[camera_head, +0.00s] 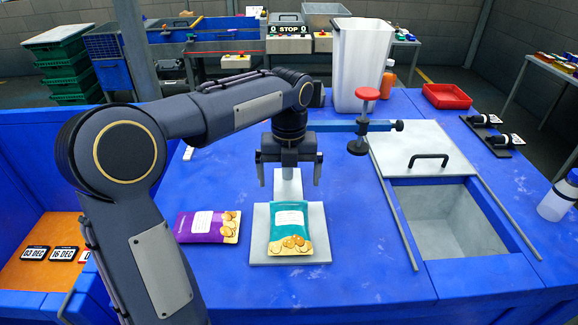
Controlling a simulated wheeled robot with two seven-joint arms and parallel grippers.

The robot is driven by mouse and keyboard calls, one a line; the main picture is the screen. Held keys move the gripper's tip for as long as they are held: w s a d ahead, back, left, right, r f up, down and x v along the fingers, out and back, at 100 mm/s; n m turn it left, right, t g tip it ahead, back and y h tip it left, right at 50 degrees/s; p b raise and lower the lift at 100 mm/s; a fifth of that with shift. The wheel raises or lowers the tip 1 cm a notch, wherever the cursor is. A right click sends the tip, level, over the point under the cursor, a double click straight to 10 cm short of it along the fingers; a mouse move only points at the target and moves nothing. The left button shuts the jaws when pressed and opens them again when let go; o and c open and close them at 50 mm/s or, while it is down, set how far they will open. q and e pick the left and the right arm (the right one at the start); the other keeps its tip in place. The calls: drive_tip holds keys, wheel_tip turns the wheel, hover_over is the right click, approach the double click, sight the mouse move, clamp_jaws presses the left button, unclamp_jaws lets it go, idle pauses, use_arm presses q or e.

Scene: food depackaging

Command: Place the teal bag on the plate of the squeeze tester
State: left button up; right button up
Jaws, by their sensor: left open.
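The teal bag (290,230) lies flat on the pale plate (263,222) of the squeeze tester, with its printed cookies toward the near side. The tester's blue arm (340,127) with a red knob (367,94) and a dark round foot reaches out to the right behind the plate. My left gripper (290,184) is open and empty above the far end of the bag, with its fingers pointing down and apart from it. My left arm hides part of the table and the tester's post. My right gripper is not in view.
A purple bag (208,227) lies on the blue table left of the plate. A bin opening (440,222) with a sliding lid (418,150) and rails is at the right. A tall white container (358,65) and a red tray (447,96) stand behind. The near table is clear.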

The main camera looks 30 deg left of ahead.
use_arm(q)
drive_tip(key=s+d+r+n+t+h, duration=0.2)
drive_tip(key=s+n+t, duration=0.1)
drive_tip(key=s+n, duration=1.1)
drive_tip(key=shift+s+d+f+n+t+h, duration=0.4)
drive_tip(key=shift+s+d+f+n, duration=0.8)
drive_tip(key=shift+n, duration=1.75)
drive_tip(key=shift+s+d+f+n+t+h, duration=0.2)
drive_tip(key=shift+s+d+f+n+t, duration=0.3)
drive_tip(key=shift+s+f+n, duration=1.6)
drive_tip(key=shift+s+d+r+n+t+h, duration=0.25)
drive_tip(key=shift+s+d+n, duration=0.65)
drive_tip(key=shift+n, duration=2.85)
drive_tip(key=shift+w+f, duration=0.1)
